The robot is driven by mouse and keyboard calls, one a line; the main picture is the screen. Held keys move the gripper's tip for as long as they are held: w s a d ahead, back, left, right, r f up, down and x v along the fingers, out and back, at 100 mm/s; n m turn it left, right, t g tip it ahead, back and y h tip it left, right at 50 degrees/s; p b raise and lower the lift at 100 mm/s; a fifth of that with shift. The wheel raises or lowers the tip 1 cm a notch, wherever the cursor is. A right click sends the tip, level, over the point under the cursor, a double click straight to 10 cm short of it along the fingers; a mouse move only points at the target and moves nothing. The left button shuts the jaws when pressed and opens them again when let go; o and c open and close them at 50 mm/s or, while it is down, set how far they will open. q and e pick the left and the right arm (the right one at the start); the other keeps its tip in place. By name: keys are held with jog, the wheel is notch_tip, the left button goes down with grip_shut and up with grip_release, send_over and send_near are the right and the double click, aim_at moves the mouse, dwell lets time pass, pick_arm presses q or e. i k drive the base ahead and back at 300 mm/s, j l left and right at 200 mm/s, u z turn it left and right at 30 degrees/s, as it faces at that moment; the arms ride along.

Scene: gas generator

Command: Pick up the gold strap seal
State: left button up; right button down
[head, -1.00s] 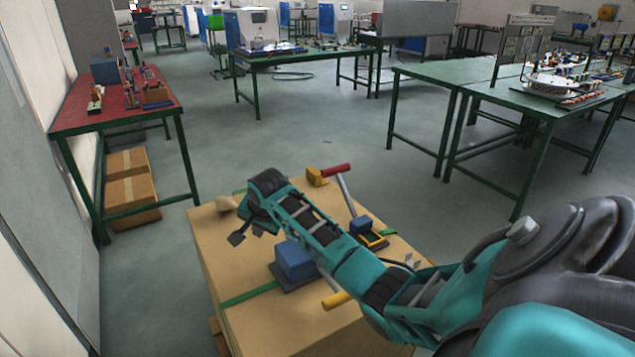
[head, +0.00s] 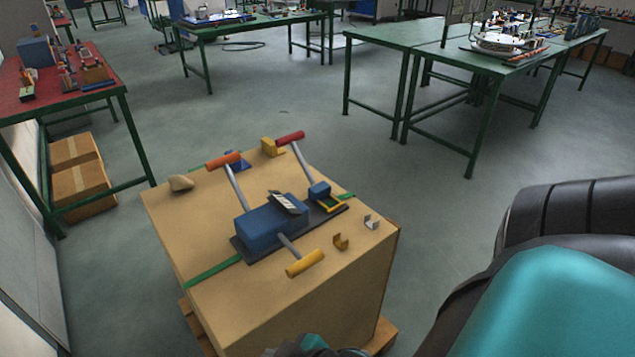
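The gold strap seal (head: 340,242) is a small, open, folded clip. No fingers of either gripper show.
A green strap (head: 213,271) crosses the box. A tan lump (head: 181,183) and a yellow block (head: 271,147) lie at its back. My large arm links fill the lower right.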

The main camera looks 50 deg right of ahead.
aim_at(341, 245)
jog(key=z, duration=0.75)
